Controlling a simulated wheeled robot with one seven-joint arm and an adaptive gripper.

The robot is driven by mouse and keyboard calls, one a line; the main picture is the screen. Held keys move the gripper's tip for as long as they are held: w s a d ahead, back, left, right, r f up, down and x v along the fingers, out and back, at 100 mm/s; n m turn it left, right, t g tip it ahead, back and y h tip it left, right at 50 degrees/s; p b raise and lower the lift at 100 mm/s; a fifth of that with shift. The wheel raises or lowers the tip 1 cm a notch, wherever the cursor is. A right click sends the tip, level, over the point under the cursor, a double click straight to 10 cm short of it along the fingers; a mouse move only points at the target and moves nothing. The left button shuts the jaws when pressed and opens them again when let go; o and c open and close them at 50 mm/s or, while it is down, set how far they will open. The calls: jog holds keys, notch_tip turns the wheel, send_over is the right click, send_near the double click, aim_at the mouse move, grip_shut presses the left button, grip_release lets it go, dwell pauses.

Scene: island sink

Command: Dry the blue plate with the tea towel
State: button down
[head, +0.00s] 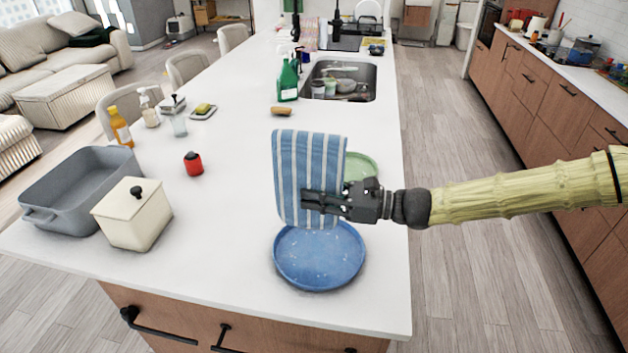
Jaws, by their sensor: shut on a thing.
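The blue plate (320,262) lies flat near the front right corner of the white island counter. Pale spots that look like water drops show on its surface. My gripper comes in from the right and is shut on the towel. The towel's lower edge is over the back part of the plate and hides some of its rim. I cannot tell whether the towel touches the plate.
A green plate (361,167) is partly hidden behind the towel. A grey roasting pan (78,180) and a cream canister (133,214) stand at the left. A red timer-like object (193,163), a green spray bottle (287,82) and the sink (341,80) are farther back. Counter left of the plate is clear.

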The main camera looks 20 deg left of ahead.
jog(key=shift+r+p, duration=0.6)
jog(key=shift+r, duration=0.85)
jog(key=shift+s, duration=0.1)
